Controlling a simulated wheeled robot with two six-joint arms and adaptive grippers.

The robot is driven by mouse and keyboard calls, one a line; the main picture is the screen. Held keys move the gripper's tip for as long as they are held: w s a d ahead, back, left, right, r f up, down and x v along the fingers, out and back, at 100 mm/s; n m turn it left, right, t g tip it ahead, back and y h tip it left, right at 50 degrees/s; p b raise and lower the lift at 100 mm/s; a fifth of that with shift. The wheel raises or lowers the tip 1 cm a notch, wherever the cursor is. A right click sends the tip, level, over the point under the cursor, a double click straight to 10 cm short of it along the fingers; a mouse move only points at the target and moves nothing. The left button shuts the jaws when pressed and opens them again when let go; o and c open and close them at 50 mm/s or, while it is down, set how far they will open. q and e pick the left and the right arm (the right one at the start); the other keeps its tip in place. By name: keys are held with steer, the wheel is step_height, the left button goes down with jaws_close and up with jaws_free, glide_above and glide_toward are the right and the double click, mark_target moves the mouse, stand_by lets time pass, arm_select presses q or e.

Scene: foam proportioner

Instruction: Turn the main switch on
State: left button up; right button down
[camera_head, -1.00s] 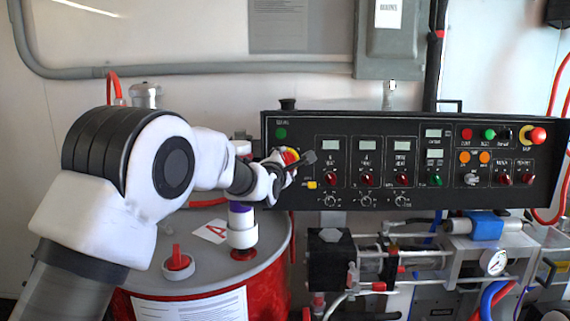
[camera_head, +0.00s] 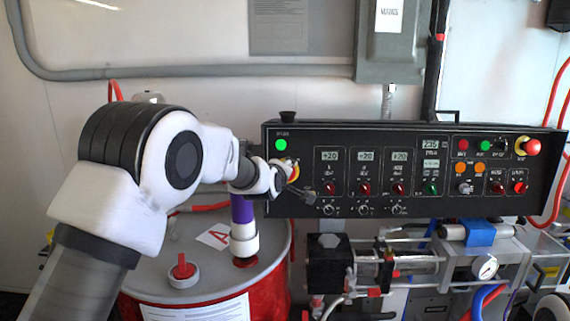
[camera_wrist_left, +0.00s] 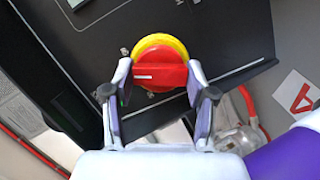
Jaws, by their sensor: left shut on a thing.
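The main switch (camera_wrist_left: 160,73) is a red rotary handle on a round yellow plate, on the black control panel (camera_head: 430,205). In the head view it is mostly hidden behind my left gripper (camera_head: 288,178) at the panel's left end. In the left wrist view the two fingers of my left gripper (camera_wrist_left: 157,88) are on either side of the red handle, shut on it. A white line on the handle lies about level across that view. Above the switch, a green lamp (camera_head: 281,145) is lit. Several displays (camera_head: 364,156) on the panel show numbers. My right gripper is not in view.
A red drum (camera_head: 272,283) with a grey lid, a red cap (camera_head: 181,267) and a purple and white fitting (camera_head: 243,235) stands below my left arm. Pump parts (camera_head: 400,265) are under the panel. A red emergency button (camera_head: 531,146) is at the panel's right end.

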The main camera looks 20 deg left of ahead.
arm_select(q)
steer(key=shift+r+m+g+p, duration=0.15)
steer(key=shift+m+g+p, duration=0.15)
steer(key=shift+m+p, duration=1.6)
steer(key=shift+n+p, duration=0.35)
steer(key=shift+n, duration=0.05)
steer(key=o, duration=1.2)
steer(key=shift+c, duration=0.2)
steer(key=v, duration=1.1)
steer(key=shift+s+d, duration=0.2)
steer(key=shift+s, duration=0.2)
steer(key=shift+r, duration=0.1)
